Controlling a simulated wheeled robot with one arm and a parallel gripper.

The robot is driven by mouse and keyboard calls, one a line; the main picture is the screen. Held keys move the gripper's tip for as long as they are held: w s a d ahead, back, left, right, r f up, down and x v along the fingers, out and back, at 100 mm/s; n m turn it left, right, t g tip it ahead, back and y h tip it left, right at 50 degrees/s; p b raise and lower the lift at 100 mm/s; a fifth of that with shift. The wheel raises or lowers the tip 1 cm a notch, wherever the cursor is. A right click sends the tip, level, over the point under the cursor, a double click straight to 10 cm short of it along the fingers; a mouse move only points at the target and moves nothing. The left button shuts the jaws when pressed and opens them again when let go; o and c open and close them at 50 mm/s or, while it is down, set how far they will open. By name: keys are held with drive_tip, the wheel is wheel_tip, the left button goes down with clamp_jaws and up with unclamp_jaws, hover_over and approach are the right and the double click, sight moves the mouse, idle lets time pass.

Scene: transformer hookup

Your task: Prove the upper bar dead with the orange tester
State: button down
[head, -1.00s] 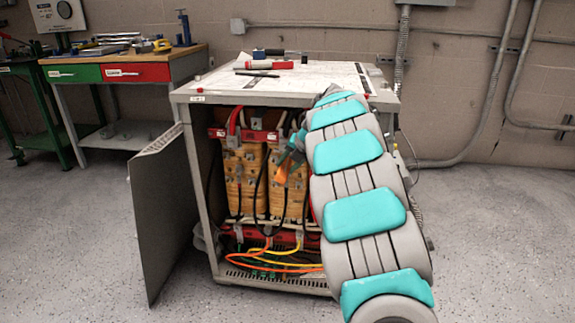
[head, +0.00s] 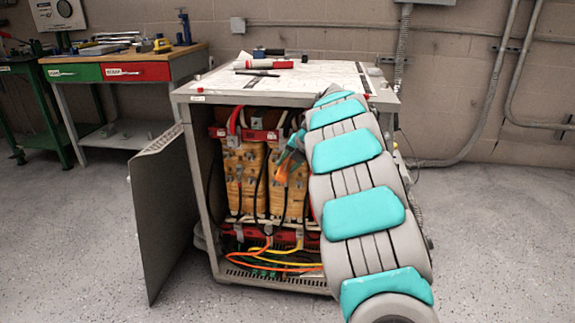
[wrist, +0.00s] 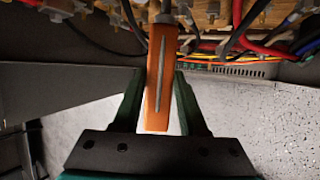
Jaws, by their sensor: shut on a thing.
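The orange tester (head: 283,173) is in my gripper (head: 291,155), in front of the open transformer cabinet (head: 205,200). In the wrist view the tester (wrist: 160,85) stands between the two dark green fingers of my gripper (wrist: 157,78), which are shut on it. Its far end points toward the windings and is cut off by the top edge of that view. The upper bar (head: 258,135) is red and runs across the top of the coils, with cables fixed to it. The tester's orange body is below this bar in the head view. I cannot tell whether its tip touches anything.
The cabinet door (head: 160,210) stands open at the left. A lower red bar (head: 285,238) and loose orange, yellow and green cables (head: 275,258) are at the cabinet bottom. A red-and-white tube (head: 265,64) lies on the cabinet top. My arm hides the cabinet's right side.

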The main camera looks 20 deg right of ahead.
sight(283, 178)
drive_tip(key=shift+s+a+b, duration=0.3)
drive_tip(key=shift+s, duration=0.2)
drive_tip(key=shift+s+a+b, duration=0.25)
drive_tip(key=shift+s+b, duration=0.05)
drive_tip(key=shift+s, duration=0.2)
drive_tip(key=shift+s+a+b, duration=0.35)
drive_tip(key=shift+s+a, duration=0.35)
drive_tip(key=shift+s, duration=0.25)
drive_tip(key=shift+s+a+b, duration=0.35)
drive_tip(key=shift+s+a, duration=0.3)
drive_tip(key=shift+s, duration=0.3)
